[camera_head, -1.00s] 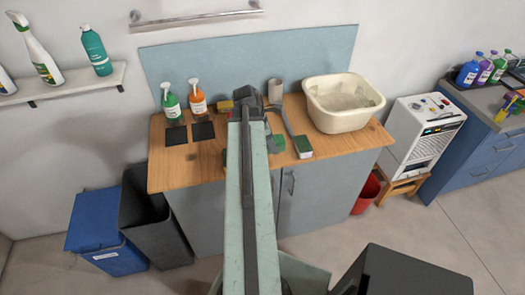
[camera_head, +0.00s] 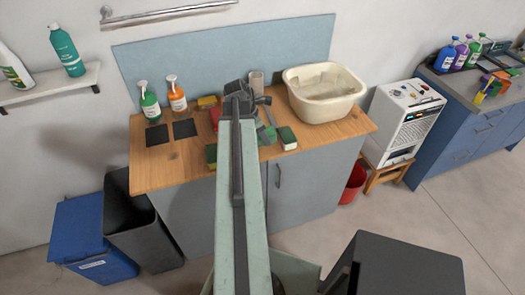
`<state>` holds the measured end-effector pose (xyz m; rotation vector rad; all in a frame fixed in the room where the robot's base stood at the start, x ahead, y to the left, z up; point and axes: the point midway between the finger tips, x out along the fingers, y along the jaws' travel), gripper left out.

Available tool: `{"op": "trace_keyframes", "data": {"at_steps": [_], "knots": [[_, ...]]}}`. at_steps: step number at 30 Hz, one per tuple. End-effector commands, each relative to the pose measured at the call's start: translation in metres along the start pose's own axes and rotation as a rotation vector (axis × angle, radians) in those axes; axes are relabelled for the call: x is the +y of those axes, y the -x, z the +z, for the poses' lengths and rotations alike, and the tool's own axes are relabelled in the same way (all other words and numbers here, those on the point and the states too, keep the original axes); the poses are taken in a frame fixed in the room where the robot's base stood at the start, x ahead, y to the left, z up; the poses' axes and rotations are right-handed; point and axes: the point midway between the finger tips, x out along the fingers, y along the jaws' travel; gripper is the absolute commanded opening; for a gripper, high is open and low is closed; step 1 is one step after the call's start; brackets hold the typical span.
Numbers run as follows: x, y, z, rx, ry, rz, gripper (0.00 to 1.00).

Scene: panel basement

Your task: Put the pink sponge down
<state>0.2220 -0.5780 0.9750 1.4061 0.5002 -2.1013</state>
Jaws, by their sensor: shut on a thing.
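My gripper (camera_head: 240,92) is at the far end of my outstretched arm, over the middle of the wooden worktop (camera_head: 160,176). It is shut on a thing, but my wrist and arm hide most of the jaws. A small pink-red piece, seemingly the pink sponge (camera_head: 214,118), shows just left of the arm's end. Its right side is hidden. I cannot tell from this view whether it touches the worktop.
Green sponges (camera_head: 287,138) and a yellow one (camera_head: 207,101) lie around my arm. Soap bottles (camera_head: 149,102) and dark square pads (camera_head: 185,128) are left. A cream basin (camera_head: 325,105) stands right. The worktop's left front is mostly bare.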

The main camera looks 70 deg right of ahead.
Motion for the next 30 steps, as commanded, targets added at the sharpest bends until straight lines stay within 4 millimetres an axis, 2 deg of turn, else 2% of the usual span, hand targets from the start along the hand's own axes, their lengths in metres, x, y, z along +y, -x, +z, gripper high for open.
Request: {"op": "trace_keyframes", "data": {"at_steps": [5,11,18,23,24,25,30], "knots": [[0.000,-0.007,-0.003,0.000,0.000,0.000,0.17],[0.000,-0.039,-0.017,0.000,0.000,0.000,0.17],[0.000,-0.035,-0.015,0.000,0.001,0.000,0.17],[0.000,-0.040,-0.018,0.000,0.001,0.000,0.17],[0.000,-0.038,-0.017,0.000,0.001,0.001,0.61],[0.000,-0.038,-0.017,0.000,0.001,0.001,0.69],[0.000,-0.038,-0.017,0.000,0.001,0.001,0.72]]}}
